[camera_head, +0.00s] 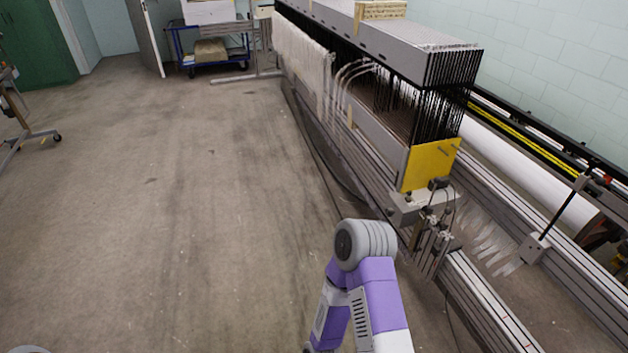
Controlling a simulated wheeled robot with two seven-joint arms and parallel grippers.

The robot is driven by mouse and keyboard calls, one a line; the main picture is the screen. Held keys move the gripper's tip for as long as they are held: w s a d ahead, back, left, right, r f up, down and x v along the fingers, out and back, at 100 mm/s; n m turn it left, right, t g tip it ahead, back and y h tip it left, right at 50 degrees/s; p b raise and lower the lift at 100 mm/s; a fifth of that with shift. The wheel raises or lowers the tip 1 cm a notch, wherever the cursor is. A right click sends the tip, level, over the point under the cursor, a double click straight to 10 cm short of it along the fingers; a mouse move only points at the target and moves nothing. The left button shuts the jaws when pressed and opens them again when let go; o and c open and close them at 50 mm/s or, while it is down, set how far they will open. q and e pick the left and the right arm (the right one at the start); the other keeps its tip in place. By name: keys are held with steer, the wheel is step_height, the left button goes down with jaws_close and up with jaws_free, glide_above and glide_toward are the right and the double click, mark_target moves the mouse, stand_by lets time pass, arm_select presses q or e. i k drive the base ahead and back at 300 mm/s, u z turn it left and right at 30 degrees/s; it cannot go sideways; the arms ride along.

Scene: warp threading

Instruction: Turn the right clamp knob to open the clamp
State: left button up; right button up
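A small metal mechanism (430,215) with black parts sits at the near end of the loom, just below a yellow plate (430,165). A small black piece (438,184) stands on its top. The mechanism is too small to tell which part is the right clamp knob or whether the clamp is open. One of my arms, purple and white with a grey rounded joint, rises at bottom centre, in front of and left of the mechanism.
The long loom (385,45) runs away to the back, with pale threads (300,60) hanging at its far left. Metal rails (490,300) extend toward the lower right. A blue trolley (212,58) stands at the back. The concrete floor (190,200) left of the loom is clear.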

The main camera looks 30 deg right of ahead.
mark_target(390, 211)
steer(key=u, duration=0.15)
steer(key=i, duration=2)
steer(key=z, duration=1.45)
steer(key=i, duration=1.2)
steer(key=z, duration=0.95)
